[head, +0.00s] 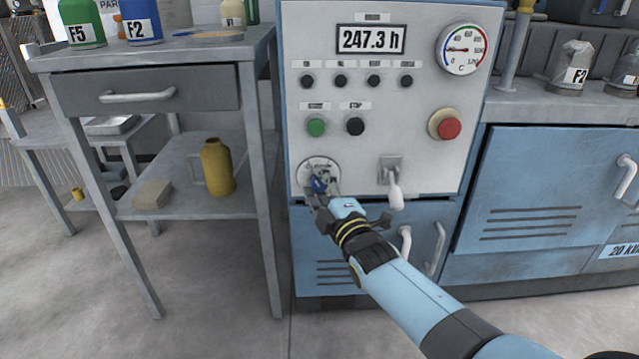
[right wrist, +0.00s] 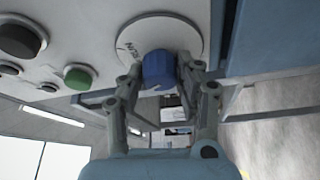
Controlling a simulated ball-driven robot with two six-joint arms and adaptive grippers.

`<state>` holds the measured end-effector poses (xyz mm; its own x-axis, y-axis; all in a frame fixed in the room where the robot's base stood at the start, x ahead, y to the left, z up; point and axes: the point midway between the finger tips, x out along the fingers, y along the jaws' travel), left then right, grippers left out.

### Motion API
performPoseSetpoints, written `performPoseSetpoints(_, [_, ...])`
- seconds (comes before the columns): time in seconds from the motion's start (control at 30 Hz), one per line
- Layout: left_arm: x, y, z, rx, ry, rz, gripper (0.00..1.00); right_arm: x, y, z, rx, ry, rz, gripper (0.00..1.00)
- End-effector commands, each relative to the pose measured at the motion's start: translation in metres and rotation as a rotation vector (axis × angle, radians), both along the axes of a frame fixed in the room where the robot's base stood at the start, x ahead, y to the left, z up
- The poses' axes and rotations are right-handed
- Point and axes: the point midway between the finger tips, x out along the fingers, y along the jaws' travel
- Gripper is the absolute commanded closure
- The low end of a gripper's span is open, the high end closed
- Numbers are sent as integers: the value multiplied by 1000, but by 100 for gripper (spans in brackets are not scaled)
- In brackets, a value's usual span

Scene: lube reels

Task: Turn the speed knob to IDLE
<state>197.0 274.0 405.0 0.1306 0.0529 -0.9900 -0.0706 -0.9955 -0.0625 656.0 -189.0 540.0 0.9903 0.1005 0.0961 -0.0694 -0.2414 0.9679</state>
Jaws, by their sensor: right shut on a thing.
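The speed knob (head: 319,184) is blue and sits on a round white dial (head: 312,166) at the lower left of the grey control panel. In the right wrist view the blue knob (right wrist: 158,69) is between my two fingers. My right gripper (head: 316,190) reaches it from the lower right and is shut on it. In the right wrist view the gripper (right wrist: 157,75) has a finger on each side of the knob. My left gripper is not in view.
A lever (head: 393,185) is right of the dial. A green button (head: 316,127), a black button (head: 355,126) and a red button (head: 449,128) are above. A grey bench (head: 150,53) with bottles stands left. A blue cabinet (head: 550,190) stands right.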

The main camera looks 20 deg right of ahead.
Motion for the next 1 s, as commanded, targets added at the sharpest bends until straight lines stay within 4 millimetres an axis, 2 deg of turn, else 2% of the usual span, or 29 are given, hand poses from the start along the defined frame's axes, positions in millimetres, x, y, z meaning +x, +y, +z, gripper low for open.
performPoseSetpoints(0.4, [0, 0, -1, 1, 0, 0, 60, -1, 1, -3, -9, 7, 1, 98])
performPoseSetpoints(0.43, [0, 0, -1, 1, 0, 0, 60, -1, 1, -3, -9, 7, 1, 62])
performPoseSetpoints(0.57, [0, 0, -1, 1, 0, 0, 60, -1, 1, -2, -9, 6, 1, 45])
performPoseSetpoints(0.87, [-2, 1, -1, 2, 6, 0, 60, -2, 0, -1, -7, 3, 0, 43])
performPoseSetpoints(1.0, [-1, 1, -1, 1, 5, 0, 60, -16, -1, -3, -8, 4, 0, 43])
